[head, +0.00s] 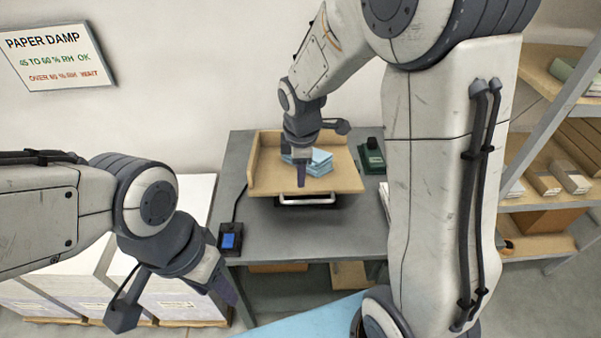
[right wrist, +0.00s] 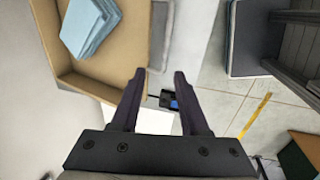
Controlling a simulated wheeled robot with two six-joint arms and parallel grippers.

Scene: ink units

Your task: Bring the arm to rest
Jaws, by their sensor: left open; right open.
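My right gripper (head: 321,156) hangs above the tan tray on the grey table, near a stack of light blue sheets. In the right wrist view its two dark fingers (right wrist: 159,75) are apart with nothing between them. My right arm bends down from the top right of the head view. My left gripper (head: 178,308) is low at the left, with its fingers spread and empty, in front of the white stacks.
The tan tray (head: 258,180) holds the light blue stack (head: 320,165) on the grey table (head: 290,238). A small blue-screened device (head: 230,240) sits at the table's left corner. A dark green object (head: 371,157) stands right of the tray. White stacks (head: 197,205) are left, shelves (head: 545,205) right.

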